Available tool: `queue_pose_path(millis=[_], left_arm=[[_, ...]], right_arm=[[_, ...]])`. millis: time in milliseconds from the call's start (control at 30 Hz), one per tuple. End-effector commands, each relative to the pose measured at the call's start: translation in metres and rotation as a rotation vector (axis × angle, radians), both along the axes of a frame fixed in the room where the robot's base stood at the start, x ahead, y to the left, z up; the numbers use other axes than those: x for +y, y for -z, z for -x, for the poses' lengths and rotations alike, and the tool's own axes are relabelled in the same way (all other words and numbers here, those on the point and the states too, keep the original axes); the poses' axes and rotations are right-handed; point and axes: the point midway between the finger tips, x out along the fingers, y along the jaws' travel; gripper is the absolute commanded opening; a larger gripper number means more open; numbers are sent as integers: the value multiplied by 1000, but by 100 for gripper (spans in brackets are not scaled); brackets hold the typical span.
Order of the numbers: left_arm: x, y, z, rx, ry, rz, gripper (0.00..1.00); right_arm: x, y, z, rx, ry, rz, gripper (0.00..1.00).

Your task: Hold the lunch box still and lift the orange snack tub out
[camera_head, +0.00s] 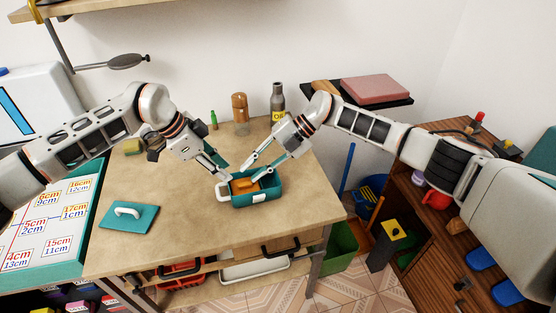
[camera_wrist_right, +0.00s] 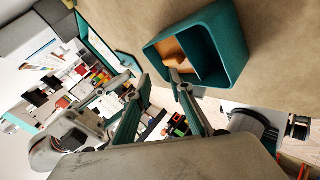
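The teal lunch box (camera_head: 268,199) stands open on the table, with a white handle loop at its left end. The orange snack tub (camera_head: 243,187) sits inside, in the left part, and also shows in the right wrist view (camera_wrist_right: 173,50). My right gripper (camera_head: 250,177) comes down from the upper right over the box; its fingers are apart, with one tip near the tub and nothing visibly held. My left gripper (camera_head: 225,174) is at the box's left end, by the handle. Whether it touches or grips the wall is unclear.
A teal lid (camera_head: 128,217) with a white handle lies at the left front. A brown bottle (camera_head: 240,110), a grey bottle (camera_head: 278,100) and a small green bottle (camera_head: 214,120) stand at the back. A sponge (camera_head: 133,146) lies back left. The table right of the box is clear.

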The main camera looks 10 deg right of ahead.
Motion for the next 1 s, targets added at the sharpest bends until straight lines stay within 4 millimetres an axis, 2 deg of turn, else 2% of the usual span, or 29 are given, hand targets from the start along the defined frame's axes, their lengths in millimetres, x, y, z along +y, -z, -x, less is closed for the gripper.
queue_pose_path(millis=[67,200,433,567,667,1000], left_arm=[[0,0,0,0,0,0,28],[0,0,0,0,0,0,28],[0,0,0,0,0,0,28],[0,0,0,0,0,0,28],[0,0,0,0,0,0,28],[0,0,0,0,0,0,28]], right_arm=[[0,-2,4,-48,-116,150,22],[-19,0,6,-105,-272,421,22],[-56,-9,-2,-156,-399,750,22],[-66,-13,-5,-166,-422,830,22],[-69,-8,-5,-168,-427,849,22],[-69,39,3,-165,-426,846,22]])
